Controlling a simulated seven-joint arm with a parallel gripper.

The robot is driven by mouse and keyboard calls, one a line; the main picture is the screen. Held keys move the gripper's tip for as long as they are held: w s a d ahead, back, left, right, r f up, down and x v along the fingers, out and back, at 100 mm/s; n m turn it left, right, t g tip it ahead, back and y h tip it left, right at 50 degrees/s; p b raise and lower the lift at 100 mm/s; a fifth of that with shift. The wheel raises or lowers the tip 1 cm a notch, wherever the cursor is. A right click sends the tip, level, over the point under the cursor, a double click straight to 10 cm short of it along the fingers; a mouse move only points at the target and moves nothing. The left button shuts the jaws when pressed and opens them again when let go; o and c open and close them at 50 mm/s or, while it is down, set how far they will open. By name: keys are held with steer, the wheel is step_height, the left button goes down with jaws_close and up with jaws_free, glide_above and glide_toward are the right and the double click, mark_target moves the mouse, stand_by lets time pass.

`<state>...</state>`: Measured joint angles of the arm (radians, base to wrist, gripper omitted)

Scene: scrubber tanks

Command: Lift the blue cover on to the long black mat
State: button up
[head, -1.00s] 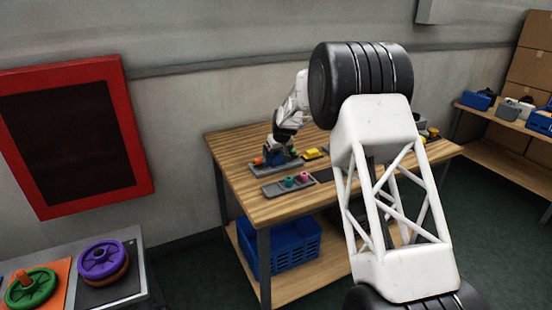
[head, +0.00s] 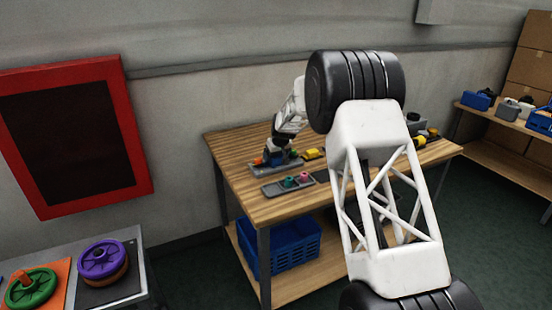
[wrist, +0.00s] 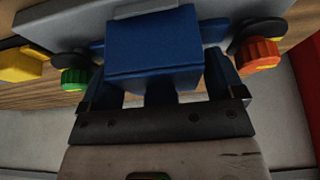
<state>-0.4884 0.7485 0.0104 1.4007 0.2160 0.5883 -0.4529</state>
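The blue cover (wrist: 155,45) is a boxy blue piece on the grey unit at the left of the wooden table. An orange knob (wrist: 258,55) and a green knob (wrist: 75,78) stand out on either side of it in the wrist view. My gripper (head: 277,150) is right over the cover. In the wrist view its fingers look spread, one on each side of the cover; contact cannot be made out.
A grey tray (head: 273,189) with a teal and a pink knob lies in front of the grey unit (head: 262,169). A yellow piece (head: 313,154) lies to its right. A blue crate (head: 290,248) sits on the shelf below.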

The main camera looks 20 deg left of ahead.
steer(key=c, duration=0.8)
steer(key=shift+r, duration=0.1)
steer(key=shift+r, duration=4.95)
steer(key=shift+r, duration=1.2)
steer(key=shift+r, duration=2.2)
steer(key=shift+r, duration=0.1)
